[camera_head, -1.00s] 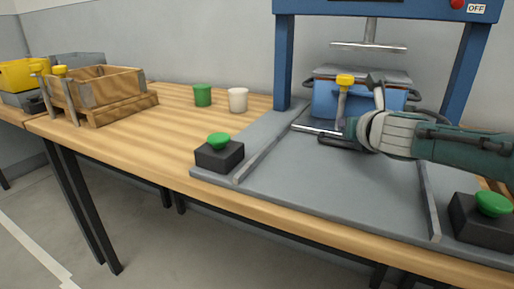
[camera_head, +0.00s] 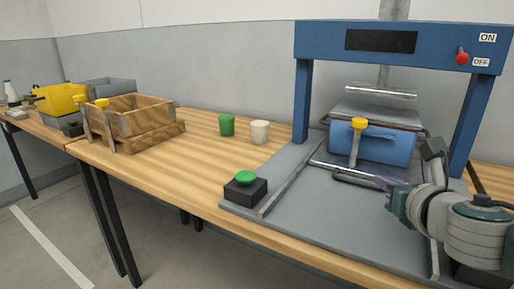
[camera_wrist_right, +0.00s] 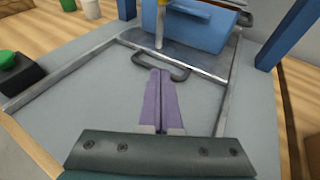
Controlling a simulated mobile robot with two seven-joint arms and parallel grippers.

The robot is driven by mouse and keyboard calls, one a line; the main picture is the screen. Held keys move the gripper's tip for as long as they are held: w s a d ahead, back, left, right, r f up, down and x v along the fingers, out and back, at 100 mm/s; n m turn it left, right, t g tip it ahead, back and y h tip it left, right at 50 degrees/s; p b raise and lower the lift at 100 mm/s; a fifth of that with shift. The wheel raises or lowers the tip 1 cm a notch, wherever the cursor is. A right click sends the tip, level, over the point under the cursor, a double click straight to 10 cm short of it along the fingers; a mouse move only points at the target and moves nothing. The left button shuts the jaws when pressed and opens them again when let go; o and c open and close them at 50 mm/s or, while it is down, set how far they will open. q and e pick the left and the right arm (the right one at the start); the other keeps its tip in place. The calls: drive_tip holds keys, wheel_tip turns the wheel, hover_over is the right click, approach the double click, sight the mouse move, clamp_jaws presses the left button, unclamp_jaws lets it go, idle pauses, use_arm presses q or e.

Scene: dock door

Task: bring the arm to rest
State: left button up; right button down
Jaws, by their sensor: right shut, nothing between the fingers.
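My right gripper (camera_head: 384,184) is in the lower right of the head view, in front of the press, with the arm coming in from the right. In the right wrist view its two purple fingers (camera_wrist_right: 161,100) are together with nothing between them. They point toward the dark handle loop (camera_wrist_right: 163,66) in front of the blue box (camera_head: 372,144); I cannot tell the exact gap. The blue box sits under the press plate and has a yellow-topped clamp lever (camera_head: 357,140) at its front. My left gripper is not in view.
The blue press frame (camera_head: 302,104) stands around the box, its red switch (camera_head: 463,58) at upper right. A green button on a black block (camera_head: 245,190) is at the plate's left. Green (camera_head: 226,125) and white (camera_head: 260,132) cups and a wooden crate (camera_head: 140,120) stand farther left.

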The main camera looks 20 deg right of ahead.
drive_tip(key=shift+s+a+r+m+p, duration=0.2)
drive_tip(key=shift+a+r+m+p, duration=0.1)
drive_tip(key=shift+m, duration=0.1)
drive_tip(key=s+a+r+m+g+y+p, duration=0.25)
drive_tip(key=s+a+r+m+p, duration=0.3)
drive_tip(key=s+m, duration=0.4)
drive_tip(key=s+a+r+m+g+y+p, duration=0.1)
drive_tip(key=s+a+r+m+g+p, duration=0.35)
drive_tip(key=s+a+m+p, duration=0.45)
drive_tip(key=s+a+r+m+g+y+p, duration=0.2)
drive_tip(key=s+a+r+m+g+p, duration=0.25)
drive_tip(key=s+m, duration=0.45)
wheel_tip(320, 180, up, 38)
drive_tip(key=w+m+t+p, duration=0.1)
drive_tip(key=p, duration=3.5)
drive_tip(key=shift+t, duration=0.35)
drive_tip(key=shift+w, duration=0.1)
